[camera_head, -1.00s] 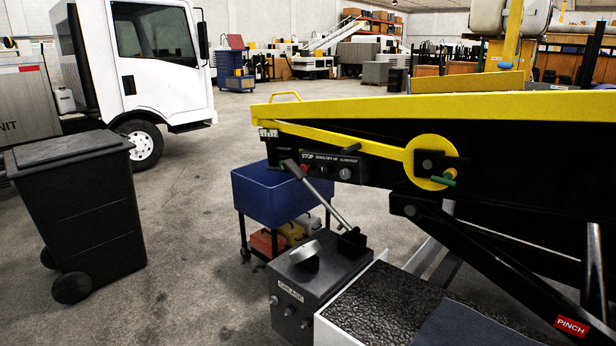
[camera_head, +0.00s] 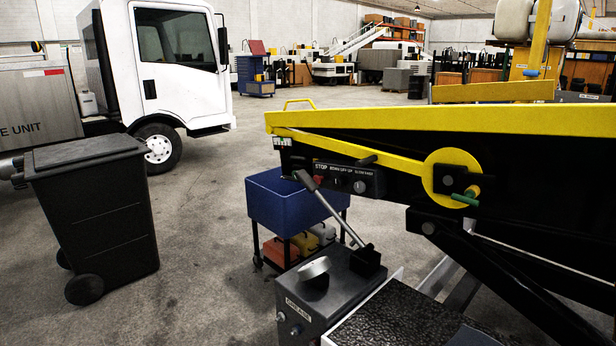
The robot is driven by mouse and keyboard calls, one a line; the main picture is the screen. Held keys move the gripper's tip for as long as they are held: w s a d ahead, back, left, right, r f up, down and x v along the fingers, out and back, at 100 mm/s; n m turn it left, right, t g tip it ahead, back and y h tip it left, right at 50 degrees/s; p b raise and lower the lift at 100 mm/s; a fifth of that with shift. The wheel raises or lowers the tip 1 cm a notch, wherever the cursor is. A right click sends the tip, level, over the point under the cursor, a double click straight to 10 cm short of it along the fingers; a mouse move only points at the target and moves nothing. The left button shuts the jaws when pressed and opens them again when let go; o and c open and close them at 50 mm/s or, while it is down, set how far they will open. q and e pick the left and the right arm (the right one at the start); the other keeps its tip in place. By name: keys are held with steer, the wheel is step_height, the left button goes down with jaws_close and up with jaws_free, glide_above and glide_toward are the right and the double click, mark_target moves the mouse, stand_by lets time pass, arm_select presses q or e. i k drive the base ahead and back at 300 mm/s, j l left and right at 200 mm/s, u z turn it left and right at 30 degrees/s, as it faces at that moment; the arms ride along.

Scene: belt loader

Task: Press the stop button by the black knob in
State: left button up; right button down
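A black control panel (camera_head: 345,182) is set in the side of the belt loader, under its yellow rail (camera_head: 430,118). It carries white lettering that starts with "STOP". A small red stop button (camera_head: 320,180) sits below that word. A black knob or lever (camera_head: 367,160) sticks out at the panel's upper edge, and a round grey knob (camera_head: 360,187) is near its right end. A grey lever handle (camera_head: 325,200) rises from the grease box in front, its top end close to the panel's left side. Neither of my grippers shows in this view.
A dark grease box (camera_head: 325,295) stands below the panel, with a blue cart (camera_head: 275,205) behind it. A black wheeled bin (camera_head: 95,215) stands at the left, before a white truck (camera_head: 170,70). Open floor (camera_head: 205,240) lies between bin and cart.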

mark_target(318, 179)
steer(key=i+j, duration=0.7)
steer(key=j, duration=0.15)
steer(key=i+j+u, duration=0.15)
steer(key=i+j, duration=0.5)
steer(key=j, duration=0.25)
